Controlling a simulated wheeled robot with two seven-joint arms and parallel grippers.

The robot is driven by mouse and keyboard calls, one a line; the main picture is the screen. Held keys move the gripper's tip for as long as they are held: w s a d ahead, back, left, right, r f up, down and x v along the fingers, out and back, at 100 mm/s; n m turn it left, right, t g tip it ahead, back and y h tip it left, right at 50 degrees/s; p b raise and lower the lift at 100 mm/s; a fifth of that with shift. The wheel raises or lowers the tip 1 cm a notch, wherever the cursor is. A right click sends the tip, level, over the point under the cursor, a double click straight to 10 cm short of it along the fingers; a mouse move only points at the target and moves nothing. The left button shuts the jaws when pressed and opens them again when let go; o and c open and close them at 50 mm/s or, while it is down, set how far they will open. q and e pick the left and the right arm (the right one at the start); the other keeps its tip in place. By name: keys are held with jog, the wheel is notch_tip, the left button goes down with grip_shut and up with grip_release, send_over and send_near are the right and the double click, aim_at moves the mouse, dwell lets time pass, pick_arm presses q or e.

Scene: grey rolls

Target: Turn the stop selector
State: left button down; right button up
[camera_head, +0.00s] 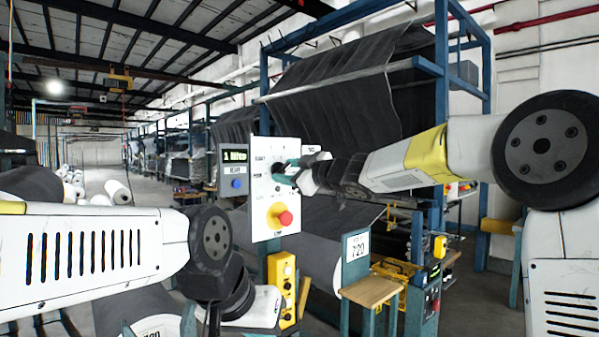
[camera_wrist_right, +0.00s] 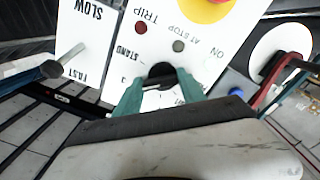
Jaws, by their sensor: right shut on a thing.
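The stop selector is a black round knob (camera_wrist_right: 161,73) on a white control panel (camera_head: 262,228). In the right wrist view, my right gripper (camera_wrist_right: 160,92) has its two green fingers on either side of the knob, shut on it. Lettering such as STAND, TRIP and AT STOP surrounds it. In the head view, my right gripper (camera_head: 283,174) reaches the panel from the right, and its fingers mostly hide the knob. My left gripper (camera_head: 262,305) is low in the head view, partly hidden by its own wrist; its fingers cannot be made out.
A red stop button on a yellow disc (camera_head: 279,215) sits below the selector. A display box (camera_head: 233,168) with a blue button stands left of the panel. A yellow button box (camera_head: 282,288) hangs below. A lever (camera_wrist_right: 70,55) marked SLOW and FAST lies left in the wrist view.

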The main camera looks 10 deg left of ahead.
jog(key=shift+f+m, duration=0.1)
jog(key=shift+m, duration=0.5)
jog(key=o, duration=1.4)
jog(key=shift+c, duration=0.2)
jog(key=v, duration=0.7)
jog(key=shift+s+d, duration=0.25)
jog(key=shift+d, duration=0.1)
